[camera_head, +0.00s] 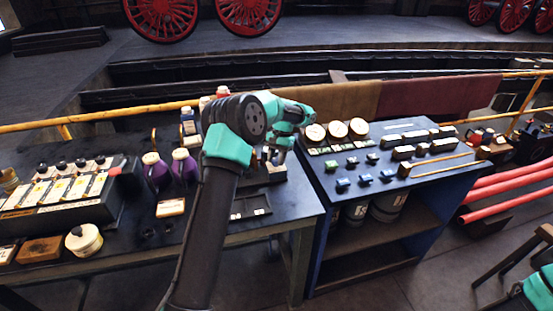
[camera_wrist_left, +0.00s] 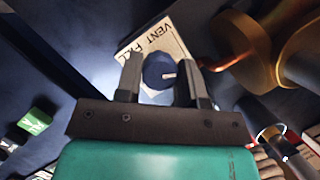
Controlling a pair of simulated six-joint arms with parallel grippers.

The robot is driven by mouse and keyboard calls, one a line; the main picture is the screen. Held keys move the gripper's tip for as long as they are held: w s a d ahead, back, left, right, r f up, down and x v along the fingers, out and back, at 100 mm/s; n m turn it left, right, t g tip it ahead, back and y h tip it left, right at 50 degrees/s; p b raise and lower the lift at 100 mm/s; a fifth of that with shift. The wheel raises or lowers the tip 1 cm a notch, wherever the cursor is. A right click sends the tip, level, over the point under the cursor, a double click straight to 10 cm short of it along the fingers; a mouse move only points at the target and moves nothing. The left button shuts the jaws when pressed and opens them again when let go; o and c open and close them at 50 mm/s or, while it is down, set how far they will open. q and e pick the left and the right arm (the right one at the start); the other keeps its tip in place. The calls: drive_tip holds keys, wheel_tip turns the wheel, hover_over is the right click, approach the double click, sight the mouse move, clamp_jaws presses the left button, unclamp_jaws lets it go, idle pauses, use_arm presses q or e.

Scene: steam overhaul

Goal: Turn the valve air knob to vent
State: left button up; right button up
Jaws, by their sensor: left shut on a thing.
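The valve air knob (camera_wrist_left: 158,71) is a round dark blue knob with a pale pointer mark, seen in the left wrist view. It sits in front of a cream label plate (camera_wrist_left: 150,42) lettered "VENT" and "FILL". My left gripper (camera_wrist_left: 160,72) has one finger on each side of the knob and is shut on it. The pale mark points to the right in that view. In the head view my left gripper (camera_head: 271,156) is over the bench, and the knob cannot be made out there.
A brass-coloured round fitting (camera_wrist_left: 240,45) is close right of the gripper in the wrist view. In the head view, a blue console (camera_head: 335,205) with gauges and switches stands to the right. Purple bottles (camera_head: 157,172) and a switch panel (camera_head: 62,190) are on the left bench.

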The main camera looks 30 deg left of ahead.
use_arm(q)
drive_tip(key=o, duration=0.9)
